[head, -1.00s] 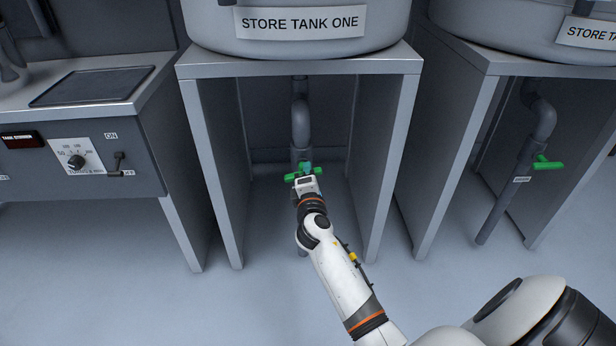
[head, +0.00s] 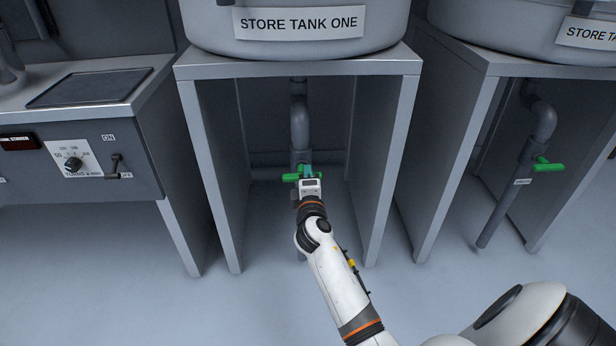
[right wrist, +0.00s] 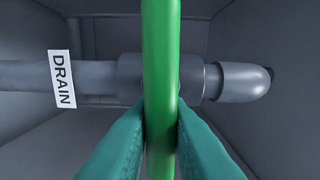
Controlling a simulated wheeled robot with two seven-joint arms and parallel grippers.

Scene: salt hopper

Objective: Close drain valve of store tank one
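Store tank one (head: 298,45) stands on a grey stand at the centre of the head view. Its grey drain pipe (head: 299,125) drops through the open stand. The green drain valve handle (head: 290,178) lies crosswise in front of the pipe. My right gripper (head: 306,172) is at this handle, with its teal fingers partly hidden. In the right wrist view the green handle (right wrist: 161,70) runs between the two fingers (right wrist: 162,125), which press close on both sides, so the gripper looks shut on it. A DRAIN label (right wrist: 64,80) is on the pipe. My left gripper is out of view.
The stand's side panels (head: 392,150) flank my right arm. A second stand at the right has its own pipe (head: 541,122) and green valve handle (head: 548,165). A control panel (head: 85,160) with a knob and a lever is at the left. The floor in front is clear.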

